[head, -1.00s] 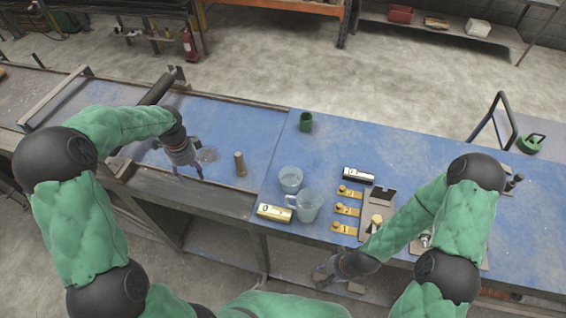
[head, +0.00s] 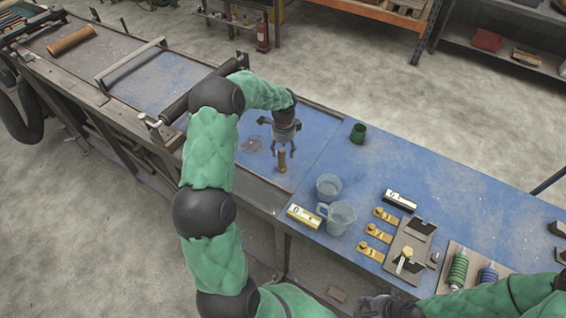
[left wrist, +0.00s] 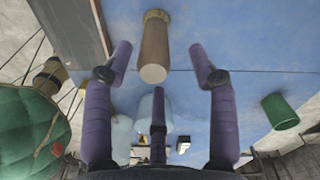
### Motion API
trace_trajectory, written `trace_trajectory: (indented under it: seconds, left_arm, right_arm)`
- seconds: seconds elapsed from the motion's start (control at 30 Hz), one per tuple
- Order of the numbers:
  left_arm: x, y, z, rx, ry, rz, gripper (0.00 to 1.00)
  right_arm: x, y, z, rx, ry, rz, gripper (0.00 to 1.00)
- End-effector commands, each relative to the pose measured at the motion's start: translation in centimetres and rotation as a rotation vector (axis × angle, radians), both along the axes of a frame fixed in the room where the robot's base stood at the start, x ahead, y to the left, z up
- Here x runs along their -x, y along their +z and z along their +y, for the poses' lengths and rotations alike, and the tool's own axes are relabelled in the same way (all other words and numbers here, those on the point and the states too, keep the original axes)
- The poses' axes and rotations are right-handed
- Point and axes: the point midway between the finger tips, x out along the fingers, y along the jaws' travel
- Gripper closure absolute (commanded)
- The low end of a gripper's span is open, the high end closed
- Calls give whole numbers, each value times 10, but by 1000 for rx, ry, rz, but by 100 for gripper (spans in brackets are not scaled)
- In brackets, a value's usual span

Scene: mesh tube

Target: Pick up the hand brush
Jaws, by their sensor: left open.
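A brown upright cylinder with a lighter top, which looks like the hand brush handle (head: 281,161), stands on the blue bench. In the left wrist view the brown handle (left wrist: 155,48) shows just ahead of and between the fingertips, with its pale end toward the camera. My left gripper (head: 282,150) is open and empty, its fingers close to the handle; I cannot tell whether they touch it. My right gripper (head: 375,306) is at the bottom edge, mostly cut off, and its fingers cannot be made out.
Two clear cups (head: 328,187) (head: 341,217) stand to the right, with a yellow block (head: 303,217) beside them. A green cup (head: 358,133) stands behind. Several brass tags (head: 376,233) and a brown fixture plate (head: 408,250) lie further right. A raised rail (head: 240,175) edges the bench.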

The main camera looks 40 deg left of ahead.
Motion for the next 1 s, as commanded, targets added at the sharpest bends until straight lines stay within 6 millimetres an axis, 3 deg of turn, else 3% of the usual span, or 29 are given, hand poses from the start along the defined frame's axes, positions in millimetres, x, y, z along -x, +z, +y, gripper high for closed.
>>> trace_trajectory:
  seconds: [0.4,0.63,0.67,0.83,0.87,1.0]
  left_arm:
    - [6,-48,2,1,-1,2,42]
    - [5,-50,2,1,-1,1,42]
    - [5,-50,2,1,-1,1,47]
    - [5,-50,2,1,-1,1,95]
    - [5,-50,2,1,-1,1,100]
    - [5,-50,2,0,-1,0,100]
  right_arm:
    - [0,4,0,0,0,0,60]
    - [0,4,0,0,0,0,60]
    - [0,4,0,0,0,0,60]
    - [0,4,0,0,0,0,60]
    - [0,4,0,0,0,0,60]
    - [0,4,0,0,0,0,60]
